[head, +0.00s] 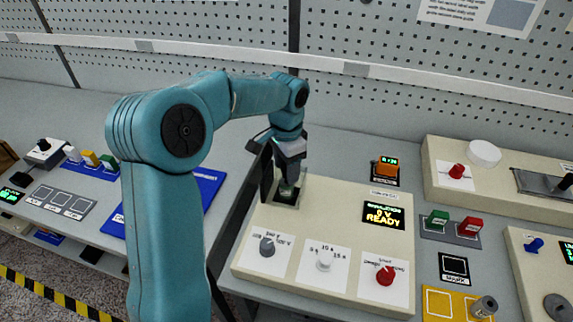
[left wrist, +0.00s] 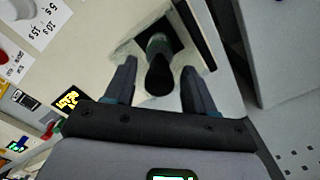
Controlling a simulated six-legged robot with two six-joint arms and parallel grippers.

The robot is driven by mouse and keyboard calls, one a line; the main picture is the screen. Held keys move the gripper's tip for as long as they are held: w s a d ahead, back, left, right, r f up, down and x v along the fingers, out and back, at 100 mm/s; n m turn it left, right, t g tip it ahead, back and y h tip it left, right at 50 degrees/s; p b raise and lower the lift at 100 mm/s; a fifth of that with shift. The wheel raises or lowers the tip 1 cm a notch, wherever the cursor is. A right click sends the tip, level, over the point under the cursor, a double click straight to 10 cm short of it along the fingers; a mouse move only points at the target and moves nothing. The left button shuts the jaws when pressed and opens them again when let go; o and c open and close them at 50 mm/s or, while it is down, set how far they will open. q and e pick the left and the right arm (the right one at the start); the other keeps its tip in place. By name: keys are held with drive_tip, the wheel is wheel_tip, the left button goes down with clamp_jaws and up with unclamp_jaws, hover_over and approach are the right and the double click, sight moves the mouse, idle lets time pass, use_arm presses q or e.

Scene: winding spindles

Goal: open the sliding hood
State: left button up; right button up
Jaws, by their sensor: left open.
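My left gripper (head: 284,180) points down over a square dark recess (head: 286,198) at the back left of the cream console (head: 325,217). In the left wrist view its two dark fingers (left wrist: 158,78) stand apart, one on each side of a dark rounded piece (left wrist: 159,76). A grey-green cylinder (left wrist: 158,43) shows beyond that piece, inside the pale-framed opening. I cannot tell whether the fingers touch anything. No part can be made out for certain as the sliding hood; my gripper hides part of the recess. My right gripper is not seen.
The console carries a display reading READY (head: 383,216), a grey knob (head: 267,246), a white knob (head: 324,261) and a red knob (head: 385,275). Green and red switches (head: 452,224) stand to its right. A grey plate (head: 540,184) lies farther right. A pegboard wall (head: 400,60) is behind.

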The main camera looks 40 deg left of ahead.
use_arm(q)
drive_tip(key=shift+d, duration=0.1)
drive_tip(key=shift+c, duration=1)
clamp_jaws()
drive_tip(key=w+d+p, duration=0.1)
drive_tip(key=w+d, duration=0.5)
drive_tip(key=d, duration=0.4)
drive_tip(key=shift+d, duration=0.2)
drive_tip(key=shift+r, duration=0.1)
drive_tip(key=shift+o, duration=1)
unclamp_jaws()
wheel_tip(320, 180, up, 16)
drive_tip(key=p, duration=0.1)
drive_tip(key=shift+r, duration=0.15)
